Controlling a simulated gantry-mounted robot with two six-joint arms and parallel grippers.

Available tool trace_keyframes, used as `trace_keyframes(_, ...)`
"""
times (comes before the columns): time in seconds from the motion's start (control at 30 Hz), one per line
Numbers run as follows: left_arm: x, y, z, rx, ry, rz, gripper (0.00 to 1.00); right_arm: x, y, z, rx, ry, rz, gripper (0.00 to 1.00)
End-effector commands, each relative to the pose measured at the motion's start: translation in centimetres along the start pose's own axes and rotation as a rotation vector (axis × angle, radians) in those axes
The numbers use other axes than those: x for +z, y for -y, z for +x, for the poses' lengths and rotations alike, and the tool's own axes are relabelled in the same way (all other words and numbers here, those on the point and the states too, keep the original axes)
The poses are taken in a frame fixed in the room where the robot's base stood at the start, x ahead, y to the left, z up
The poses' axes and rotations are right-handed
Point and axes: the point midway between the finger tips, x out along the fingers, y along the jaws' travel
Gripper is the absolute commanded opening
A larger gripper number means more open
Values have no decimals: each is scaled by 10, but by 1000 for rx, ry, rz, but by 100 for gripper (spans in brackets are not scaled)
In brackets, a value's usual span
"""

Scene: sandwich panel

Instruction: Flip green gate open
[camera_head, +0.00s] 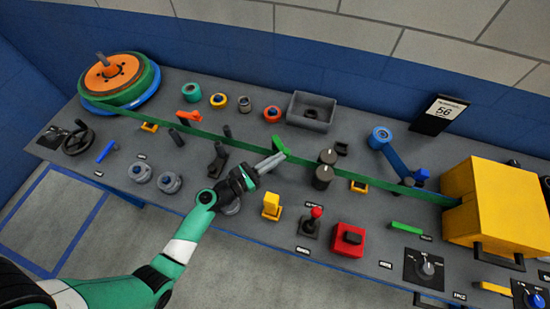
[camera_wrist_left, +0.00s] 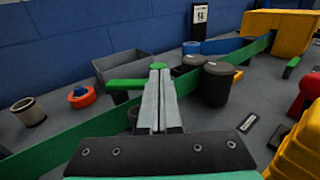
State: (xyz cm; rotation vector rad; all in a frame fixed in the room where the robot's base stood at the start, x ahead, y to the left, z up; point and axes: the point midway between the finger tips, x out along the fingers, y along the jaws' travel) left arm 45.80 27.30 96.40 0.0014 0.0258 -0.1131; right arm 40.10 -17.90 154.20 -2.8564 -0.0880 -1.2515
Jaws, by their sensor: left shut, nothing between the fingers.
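The green gate (camera_head: 280,146) is a short green bar at the middle of the panel, by the long green belt. In the left wrist view the green gate (camera_wrist_left: 127,84) lies just left of my fingertips, with a dark support under it. My left gripper (camera_head: 277,160) is shut and empty, its grey fingers reaching to the gate. In the left wrist view the fingers of my left gripper (camera_wrist_left: 159,72) are together, and they hide whatever lies behind them. I cannot tell whether they touch the gate. My right gripper is not in view.
Two dark cylinders (camera_head: 325,170) stand right of the fingers. A grey bin (camera_head: 311,111) is behind the gate. The green belt (camera_head: 230,140) runs from the reel (camera_head: 117,79) to the yellow box (camera_head: 497,203). A yellow block (camera_head: 271,204) and a red-topped joystick (camera_head: 314,215) are nearer the front.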

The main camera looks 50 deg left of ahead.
Motion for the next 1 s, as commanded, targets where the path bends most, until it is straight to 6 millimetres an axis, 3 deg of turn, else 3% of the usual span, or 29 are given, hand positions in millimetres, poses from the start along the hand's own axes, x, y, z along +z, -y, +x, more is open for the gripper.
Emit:
trace_keyframes(0.47, 0, 8, 12, -2, 0, 0, 0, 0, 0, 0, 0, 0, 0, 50)
trace_keyframes(1.0, 1, 17, 50, -2, 0, 0, 0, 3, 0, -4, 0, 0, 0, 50)
